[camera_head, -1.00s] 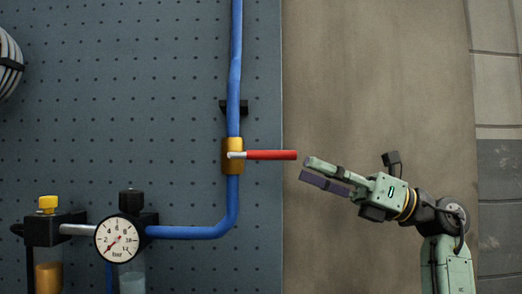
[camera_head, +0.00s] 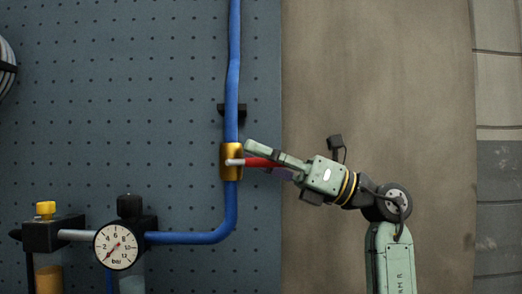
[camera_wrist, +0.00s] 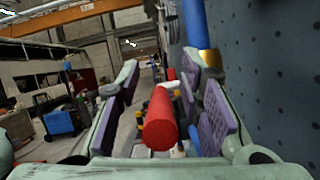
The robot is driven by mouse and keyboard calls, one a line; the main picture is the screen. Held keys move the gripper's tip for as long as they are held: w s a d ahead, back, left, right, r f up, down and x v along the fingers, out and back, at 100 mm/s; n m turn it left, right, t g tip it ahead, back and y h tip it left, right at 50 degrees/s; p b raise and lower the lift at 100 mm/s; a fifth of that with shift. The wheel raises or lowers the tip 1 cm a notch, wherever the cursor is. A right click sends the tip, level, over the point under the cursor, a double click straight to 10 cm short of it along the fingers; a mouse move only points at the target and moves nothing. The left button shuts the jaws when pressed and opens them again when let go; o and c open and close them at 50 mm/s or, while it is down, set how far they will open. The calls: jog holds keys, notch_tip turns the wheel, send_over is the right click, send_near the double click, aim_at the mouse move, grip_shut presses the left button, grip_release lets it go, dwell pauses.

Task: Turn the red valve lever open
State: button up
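The red valve lever (camera_head: 262,162) sticks out level to the right from the brass valve body (camera_head: 231,173) on the blue pipe. My gripper (camera_head: 258,158) is at the lever, with one finger above it and the purple-padded finger partly hidden behind and below. In the wrist view the lever's round red end (camera_wrist: 160,134) points at the camera between the purple pads of my gripper (camera_wrist: 161,95). Gaps show on both sides, so the gripper is open around the lever and not clamped on it. The brass body (camera_wrist: 209,61) shows at upper right there.
The blue pipe (camera_head: 232,75) runs up a grey perforated panel (camera_head: 150,90). A pressure gauge (camera_head: 116,247), its needle low at the left, and black fittings with a yellow cap (camera_head: 45,210) stand lower left. Right of the panel is a bare brown wall (camera_head: 375,70).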

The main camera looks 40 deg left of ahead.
jog(key=shift+c, duration=0.6)
grip_shut()
dwell(0.3)
